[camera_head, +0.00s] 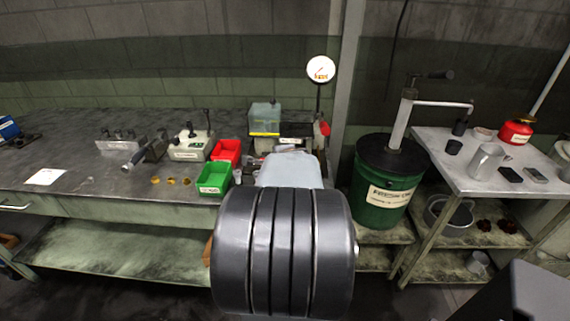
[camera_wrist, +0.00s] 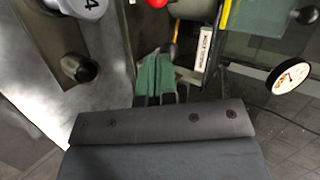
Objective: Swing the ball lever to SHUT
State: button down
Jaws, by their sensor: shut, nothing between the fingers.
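The machine with a clear box (camera_head: 265,117) on top stands at the back of the bench, partly hidden by my arm. In the wrist view a black ball knob on a short stem (camera_wrist: 305,16) shows at the top right; it looks like the ball lever, and its SHUT mark is not readable. A white label plate (camera_wrist: 203,48) and a yellow bar (camera_wrist: 225,14) sit left of it. In the head view my arm hides my gripper.
A round dial gauge (camera_head: 320,69) stands on a post behind the machine; it also shows in the wrist view (camera_wrist: 288,76). Red (camera_head: 226,151) and green (camera_head: 213,178) bins sit left of my arm. A green drum (camera_head: 384,190) stands to the right.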

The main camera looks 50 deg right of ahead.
jog(key=p+v, duration=0.5)
jog(key=v, duration=0.7)
jog(key=shift+a, duration=0.35)
jog(key=shift+f, duration=0.2)
jog(key=w+a+n+y+p, duration=0.2)
jog(key=w+a+n+y, duration=0.55)
jog(key=a+n, duration=0.65)
jog(key=s+a+r+n+g+p, duration=0.2)
jog(key=s+a+n+g+p, duration=0.1)
jog(key=a+n, duration=0.9)
jog(key=shift+a+g+p, duration=0.75)
jog(key=shift+g+p, duration=0.05)
jog(key=shift+g, duration=0.1)
